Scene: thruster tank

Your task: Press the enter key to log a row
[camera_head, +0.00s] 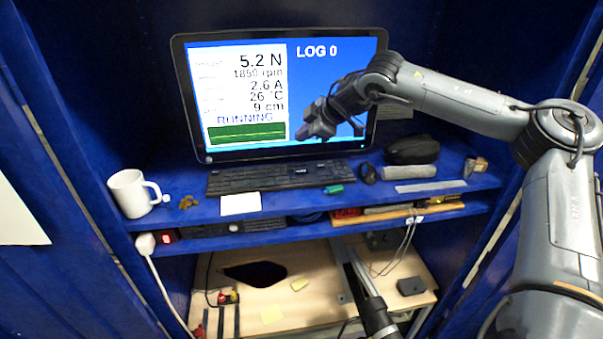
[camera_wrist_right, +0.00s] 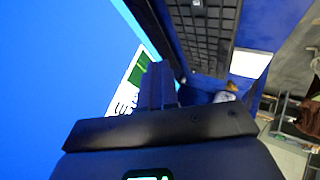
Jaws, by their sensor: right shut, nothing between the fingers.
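The black keyboard (camera_head: 280,177) lies on the blue shelf below the monitor (camera_head: 280,95). The monitor reads "LOG 0", 5.2 N and RUNNING. The enter key cannot be picked out for certain. My right gripper (camera_head: 306,131) is shut and empty, in front of the lower screen and above the keyboard, apart from it. In the right wrist view, the shut fingers (camera_wrist_right: 157,86) show beside the screen (camera_wrist_right: 60,70), with the keyboard (camera_wrist_right: 208,38) beyond them. My left gripper is not in view.
A white mug (camera_head: 130,194) stands at the shelf's left. A paper note (camera_head: 240,204), a green object (camera_head: 334,189), a mouse (camera_head: 367,174) and a black case (camera_head: 412,150) lie around the keyboard. A lower shelf holds cables and tools. Blue cabinet walls close both sides.

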